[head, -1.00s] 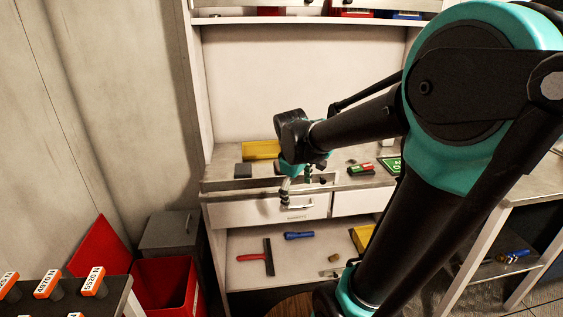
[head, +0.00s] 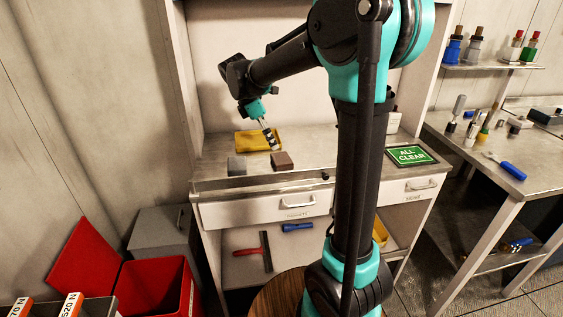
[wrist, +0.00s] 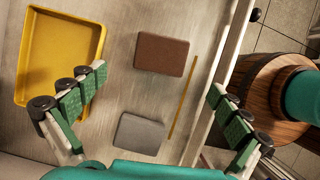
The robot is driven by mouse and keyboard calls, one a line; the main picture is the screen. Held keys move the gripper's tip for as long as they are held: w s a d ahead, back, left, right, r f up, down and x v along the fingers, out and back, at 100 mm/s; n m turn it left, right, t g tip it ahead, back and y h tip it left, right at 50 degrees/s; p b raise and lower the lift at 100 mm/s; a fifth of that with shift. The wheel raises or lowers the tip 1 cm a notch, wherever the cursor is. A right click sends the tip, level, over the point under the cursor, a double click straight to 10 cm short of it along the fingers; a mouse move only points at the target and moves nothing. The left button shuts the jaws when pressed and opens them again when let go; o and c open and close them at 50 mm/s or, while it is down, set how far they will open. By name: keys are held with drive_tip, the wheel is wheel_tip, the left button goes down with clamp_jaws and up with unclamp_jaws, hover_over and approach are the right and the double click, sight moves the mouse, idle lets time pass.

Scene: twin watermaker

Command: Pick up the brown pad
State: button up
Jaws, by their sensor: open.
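The brown pad (head: 282,161) lies flat on the metal worktop, right of the grey pad. In the wrist view the brown pad (wrist: 161,54) is at the upper middle, in front of the fingers and between their lines. My gripper (head: 268,137) is above the worktop, in front of the yellow tray and left of the brown pad. In the wrist view my gripper (wrist: 162,100) is wide open with nothing between its fingers.
The yellow tray (head: 243,146) and grey pad (head: 237,166) lie close by. In the wrist view a thin yellow stick (wrist: 181,97) lies beside the pads. A green sign (head: 406,155) is at the worktop's right. An open red bin (head: 160,286) stands on the floor.

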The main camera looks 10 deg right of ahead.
sight(282, 158)
drive_tip(key=x, duration=0.8)
drive_tip(key=shift+s+d+f, duration=0.1)
drive_tip(key=shift+d+f, duration=0.2)
drive_tip(key=shift+d, duration=0.05)
drive_tip(key=c, duration=1.1)
